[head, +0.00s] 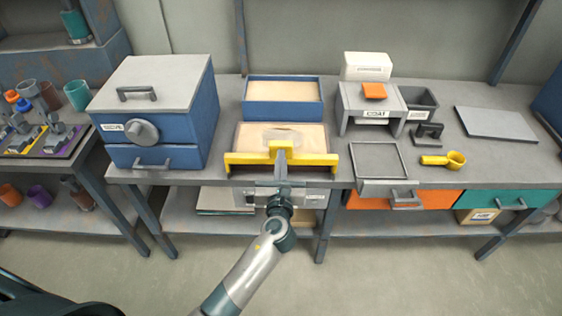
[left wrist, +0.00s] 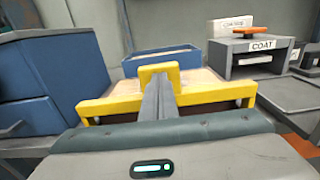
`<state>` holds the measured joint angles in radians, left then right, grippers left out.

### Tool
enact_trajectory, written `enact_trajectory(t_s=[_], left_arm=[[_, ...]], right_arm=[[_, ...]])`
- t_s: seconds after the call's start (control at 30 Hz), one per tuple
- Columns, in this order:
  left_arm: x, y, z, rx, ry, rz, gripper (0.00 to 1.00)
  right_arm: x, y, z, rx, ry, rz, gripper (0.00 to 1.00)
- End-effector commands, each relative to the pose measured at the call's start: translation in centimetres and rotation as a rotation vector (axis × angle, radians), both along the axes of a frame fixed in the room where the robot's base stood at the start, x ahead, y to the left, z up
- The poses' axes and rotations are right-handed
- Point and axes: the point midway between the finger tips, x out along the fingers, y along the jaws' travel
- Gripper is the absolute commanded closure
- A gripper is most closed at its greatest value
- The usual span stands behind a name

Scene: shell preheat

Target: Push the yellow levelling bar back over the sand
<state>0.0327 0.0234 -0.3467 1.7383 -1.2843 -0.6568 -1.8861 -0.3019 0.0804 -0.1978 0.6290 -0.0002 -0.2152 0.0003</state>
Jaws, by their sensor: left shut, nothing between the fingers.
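The yellow levelling bar (head: 243,160) lies across the near part of the shallow sand tray, with an upright yellow tab at its middle. It also shows in the left wrist view (left wrist: 110,104). My right gripper is not in view.
A blue bin of sand (head: 283,109) stands behind the tray. The blue oven (head: 155,110) is close on the left. The grey COAT stand (head: 371,112), an empty frame (head: 378,160) and a yellow scoop (head: 443,160) are on the right.

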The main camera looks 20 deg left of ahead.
Motion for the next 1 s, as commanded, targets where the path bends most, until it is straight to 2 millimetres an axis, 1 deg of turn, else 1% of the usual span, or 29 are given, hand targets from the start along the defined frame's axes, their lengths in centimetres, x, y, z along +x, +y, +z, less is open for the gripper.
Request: enact_trajectory(t_s=[0.27, 0.37, 0.47, 0.57, 0.67, 0.77, 0.87, 0.9, 1.0], left_arm=[[0.1, 0.0, 0.0, 0.0, 0.0, 0.0, 1.0], [0.5, 0.1, 0.1, 0.0, -0.001, 0.0, 1.0], [1.4, 0.4, 0.1, 0.0, -0.001, 0.0, 1.0], [2.8, 0.8, 0.1, 0.002, -0.002, -0.001, 1.0], [4.8, 1.4, 0.2, 0.003, -0.002, 0.0, 1.0], [7.2, 2.1, 0.1, 0.002, -0.003, 0.001, 1.0], [9.9, 2.9, 0.0, 0.002, -0.003, 0.001, 1.0], [11.0, 3.2, 0.0, 0.002, -0.004, 0.001, 1.0], [13.5, 4.0, -0.1, 0.003, -0.003, 0.002, 1.0]], right_arm=[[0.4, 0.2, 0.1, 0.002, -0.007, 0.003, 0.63], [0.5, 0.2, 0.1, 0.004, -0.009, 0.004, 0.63], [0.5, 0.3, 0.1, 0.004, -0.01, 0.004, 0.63], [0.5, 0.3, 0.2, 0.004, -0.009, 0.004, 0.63], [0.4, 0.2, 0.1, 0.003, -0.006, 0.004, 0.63], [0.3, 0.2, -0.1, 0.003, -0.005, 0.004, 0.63], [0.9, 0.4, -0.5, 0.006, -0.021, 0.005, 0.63], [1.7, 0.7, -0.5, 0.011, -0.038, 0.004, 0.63], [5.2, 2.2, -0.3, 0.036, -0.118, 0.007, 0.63]])
